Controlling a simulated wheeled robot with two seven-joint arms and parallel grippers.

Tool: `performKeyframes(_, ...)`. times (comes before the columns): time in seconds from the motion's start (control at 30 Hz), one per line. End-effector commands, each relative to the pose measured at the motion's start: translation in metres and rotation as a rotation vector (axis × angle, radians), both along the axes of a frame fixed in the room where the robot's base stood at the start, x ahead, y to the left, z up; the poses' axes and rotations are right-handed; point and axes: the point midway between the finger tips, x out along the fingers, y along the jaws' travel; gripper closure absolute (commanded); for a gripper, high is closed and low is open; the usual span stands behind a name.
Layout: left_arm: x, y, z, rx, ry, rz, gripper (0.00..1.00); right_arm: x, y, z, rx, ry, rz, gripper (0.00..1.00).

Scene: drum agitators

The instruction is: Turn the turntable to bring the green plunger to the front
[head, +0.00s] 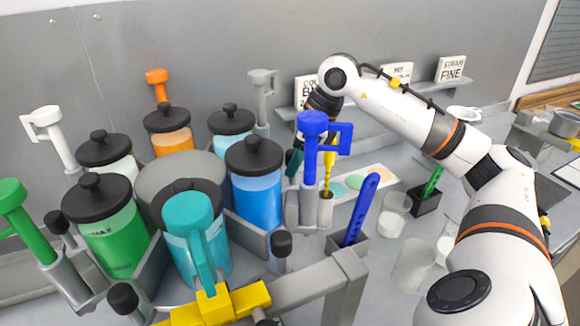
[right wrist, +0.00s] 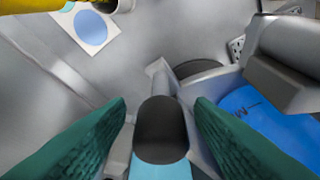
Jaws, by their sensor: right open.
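The turntable carries several black-lidded jars around a grey hub (head: 180,175). The green plunger (head: 12,200) stands upright at the far left, beside the green jar (head: 112,235). A teal plunger (head: 190,225) is at the front, above a yellow bracket (head: 215,303). A blue plunger (head: 313,130) is at the right. My right gripper (head: 294,162) is behind and left of the blue plunger, partly hidden. In the right wrist view its green fingers (right wrist: 160,108) are open on either side of a dark knob (right wrist: 162,132); contact is unclear. My left gripper is not in view.
Black-knobbed handles (head: 123,298) stick out around the turntable. A blue scoop (head: 360,208) in a holder, a yellow tool (head: 328,170) in a cup and clear beakers (head: 414,264) stand to the right. A wall is close behind.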

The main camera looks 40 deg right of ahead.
Motion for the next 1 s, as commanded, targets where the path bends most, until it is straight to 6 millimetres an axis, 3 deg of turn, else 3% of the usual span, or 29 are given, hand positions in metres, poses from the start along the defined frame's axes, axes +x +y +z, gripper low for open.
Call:
performKeyframes(0.23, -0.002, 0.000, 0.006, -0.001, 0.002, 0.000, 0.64, 0.008, 0.007, -0.026, 0.000, 0.001, 0.001, 0.51)
performKeyframes(0.57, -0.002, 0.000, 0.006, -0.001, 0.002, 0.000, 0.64, 0.010, 0.008, -0.030, 0.000, -0.001, 0.001, 0.51)
performKeyframes(0.87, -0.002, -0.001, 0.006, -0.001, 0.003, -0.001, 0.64, 0.010, 0.007, -0.029, -0.001, -0.002, -0.001, 0.97)
performKeyframes(1.0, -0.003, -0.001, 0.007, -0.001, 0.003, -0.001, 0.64, 0.011, 0.007, -0.028, -0.001, -0.004, -0.002, 1.00)
